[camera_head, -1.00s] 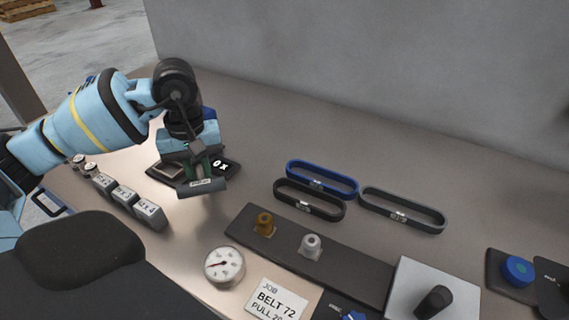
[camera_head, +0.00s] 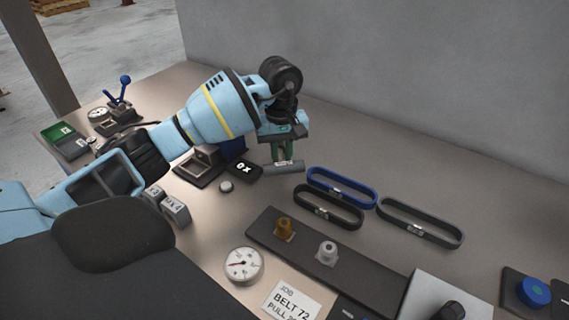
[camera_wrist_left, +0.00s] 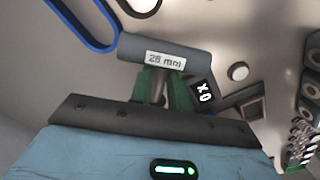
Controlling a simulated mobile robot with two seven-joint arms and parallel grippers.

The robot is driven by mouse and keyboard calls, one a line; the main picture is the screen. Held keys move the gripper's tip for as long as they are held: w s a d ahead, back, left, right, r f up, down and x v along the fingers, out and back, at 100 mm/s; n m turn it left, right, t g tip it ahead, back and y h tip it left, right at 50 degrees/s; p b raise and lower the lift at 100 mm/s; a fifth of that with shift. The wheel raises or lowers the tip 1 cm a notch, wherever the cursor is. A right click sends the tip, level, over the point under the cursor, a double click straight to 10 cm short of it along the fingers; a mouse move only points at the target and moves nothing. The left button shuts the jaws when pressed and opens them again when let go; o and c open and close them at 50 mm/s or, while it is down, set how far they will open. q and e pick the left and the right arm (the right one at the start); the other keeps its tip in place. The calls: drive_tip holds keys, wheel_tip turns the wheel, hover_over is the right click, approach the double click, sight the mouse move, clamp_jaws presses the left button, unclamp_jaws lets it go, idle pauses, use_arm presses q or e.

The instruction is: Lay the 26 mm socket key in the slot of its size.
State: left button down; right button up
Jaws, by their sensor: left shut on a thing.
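The 26 mm socket key (camera_head: 283,168) is a grey cylinder with a white label; the label reads 26 mm in the left wrist view (camera_wrist_left: 187,61). My left gripper (camera_head: 284,155) is shut on it, with green fingers (camera_wrist_left: 166,90) around its middle. The key lies roughly level, apparently above the bench between the black 0 x display and the blue belt. I cannot make out a slot marked with its size in either view. My right gripper is not in view.
The 0 x display (camera_head: 244,170) sits beside a dark weighing device (camera_head: 202,160). A blue belt (camera_head: 342,188) and two dark belts lie to the right. A dark strip (camera_head: 262,226) bears two fittings. A dial gauge (camera_head: 243,264) stands in front. The bench's back right is clear.

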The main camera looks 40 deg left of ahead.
sight(284, 155)
use_arm(q)
drive_tip(key=shift+w+d, duration=0.1)
drive_tip(key=shift+w, duration=0.15)
drive_tip(key=shift+w+f, duration=0.15)
drive_tip(key=shift+f, duration=1.55)
drive_tip(key=shift+f, duration=0.1)
drive_tip(key=shift+f, duration=0.15)
drive_tip(key=c, duration=1.3)
unclamp_jaws()
drive_tip(key=shift+o, duration=0.2)
wheel_tip(284, 155, up, 12)
drive_tip(key=shift+w+r, duration=0.15)
drive_tip(key=shift+r, duration=0.05)
